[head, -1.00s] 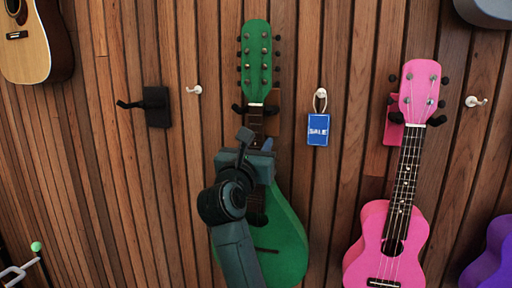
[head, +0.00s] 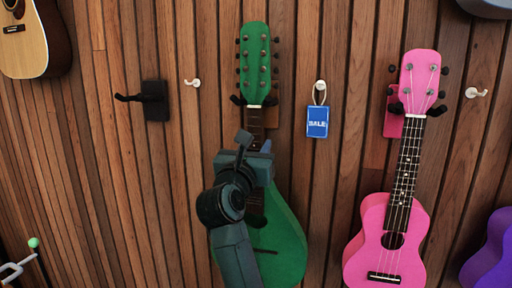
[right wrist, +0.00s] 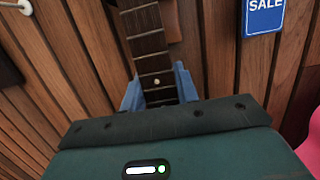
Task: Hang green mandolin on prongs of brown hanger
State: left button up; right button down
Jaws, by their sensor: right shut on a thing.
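The green mandolin (head: 285,235) is upright against the slatted wall, its headstock (head: 255,60) at the top. My right gripper (head: 256,146) is shut on its neck, below the headstock. In the right wrist view, the blue fingers of the right gripper (right wrist: 158,90) stand on either side of the fretted neck (right wrist: 148,45). The brown hanger is mostly hidden behind the mandolin. Its dark prongs (head: 271,101) show on both sides of the neck, just under the headstock. I cannot tell whether the headstock rests on them. My left gripper is not in view.
A pink ukulele (head: 385,235) hangs to the right on a pink hanger. A blue sale tag (head: 318,122) hangs from a white hook between them. An empty black hanger (head: 154,100) and a white hook (head: 193,82) are to the left. A purple instrument (head: 490,255) is at lower right.

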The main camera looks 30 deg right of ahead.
jog(key=shift+s+a+r, duration=0.1)
jog(key=shift+s+a, duration=0.5)
jog(key=shift+a, duration=0.1)
dwell(0.8)
jog(key=c, duration=1.1)
grip_release()
jog(key=shift+c, duration=0.2)
jog(key=shift+o, duration=0.9)
jog(key=shift+f, duration=0.2)
jog(key=shift+s+a+r, duration=0.1)
jog(key=shift+s+a, duration=0.5)
jog(key=shift+a, duration=0.15)
jog(key=shift+s+a, duration=0.1)
